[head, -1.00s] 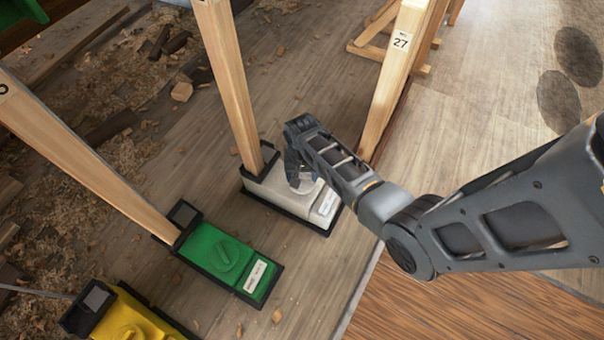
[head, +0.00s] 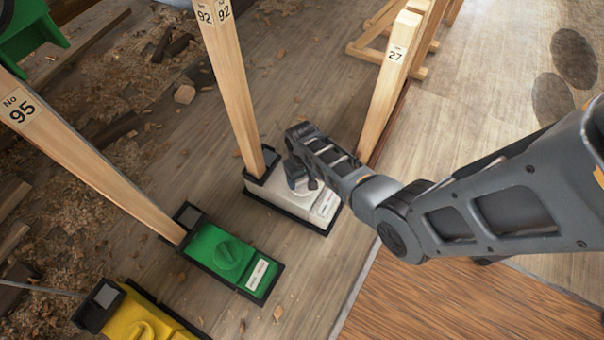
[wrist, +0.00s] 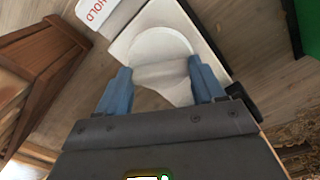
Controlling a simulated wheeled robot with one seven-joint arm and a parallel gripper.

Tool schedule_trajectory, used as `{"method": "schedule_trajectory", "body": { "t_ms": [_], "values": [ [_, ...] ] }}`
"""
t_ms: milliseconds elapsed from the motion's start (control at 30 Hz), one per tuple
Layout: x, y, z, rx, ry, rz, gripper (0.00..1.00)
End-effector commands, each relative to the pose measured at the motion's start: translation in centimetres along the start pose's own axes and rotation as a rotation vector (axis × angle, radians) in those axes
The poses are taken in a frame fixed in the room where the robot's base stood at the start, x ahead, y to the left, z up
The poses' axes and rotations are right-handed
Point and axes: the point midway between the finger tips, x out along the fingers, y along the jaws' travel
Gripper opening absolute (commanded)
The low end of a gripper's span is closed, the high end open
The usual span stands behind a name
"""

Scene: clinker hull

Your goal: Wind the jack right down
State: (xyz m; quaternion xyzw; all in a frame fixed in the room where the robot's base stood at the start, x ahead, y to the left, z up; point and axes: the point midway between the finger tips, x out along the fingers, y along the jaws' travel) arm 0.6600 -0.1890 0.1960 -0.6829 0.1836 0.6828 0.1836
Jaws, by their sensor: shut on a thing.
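The white jack (head: 266,186) stands on the plank floor in a black frame, at the foot of a wooden post marked 92. In the wrist view, its round white knob (wrist: 160,44) has a raised grip bar across it. My gripper (wrist: 160,70) is shut on this knob, one blue finger on each side of the bar. In the head view, my gripper (head: 301,178) comes down over the jack from the right and hides most of the knob. A label (wrist: 95,9) reading "HOLD" shows on the jack.
A green jack (head: 222,252) under post 95 (head: 85,160) and a yellow jack (head: 135,322) stand to the lower left. Post 27 (head: 388,90) rises close behind my arm. Wood scraps and shavings lie at left; floor at the right is clear.

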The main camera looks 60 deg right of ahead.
Motion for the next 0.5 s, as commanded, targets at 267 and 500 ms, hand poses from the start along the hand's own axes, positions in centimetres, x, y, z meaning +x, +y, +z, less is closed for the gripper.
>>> {"method": "schedule_trajectory", "body": {
  "t_ms": [267,500],
  "values": [
    [-0.16,-0.04,0.01,-0.238,-0.001,0.000,0.38],
    [-0.05,-0.03,0.06,-0.388,-0.002,0.000,0.38]
  ]
}}
